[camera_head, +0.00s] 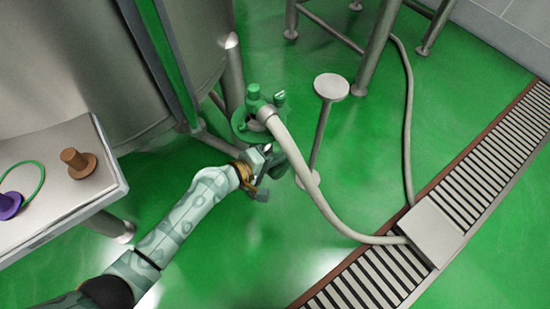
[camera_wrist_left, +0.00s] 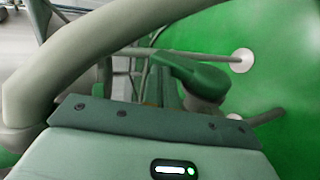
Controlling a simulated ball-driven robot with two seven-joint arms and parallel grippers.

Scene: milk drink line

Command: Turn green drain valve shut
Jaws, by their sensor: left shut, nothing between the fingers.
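The green drain valve (camera_head: 254,97) sits low beside the steel tank, with a grey hose running from it. A small green part with a rounded top (camera_head: 279,98) stands at its right side. In the left wrist view, a green lever-like handle (camera_wrist_left: 190,74) shows close beyond my gripper body, beside the hose. My left gripper (camera_head: 270,160) is shut and empty, just below the valve and beside the hose. Its fingertips are partly hidden, so I cannot tell whether they touch the valve. My right gripper is not in view.
The grey hose (camera_head: 307,178) curves down to a plate (camera_head: 431,232) on the floor drain grate (camera_head: 477,178). A round-topped stand (camera_head: 331,86) is right of the valve. The steel tank (camera_head: 65,60) and a side table (camera_head: 75,190) are left. Green floor lies open between.

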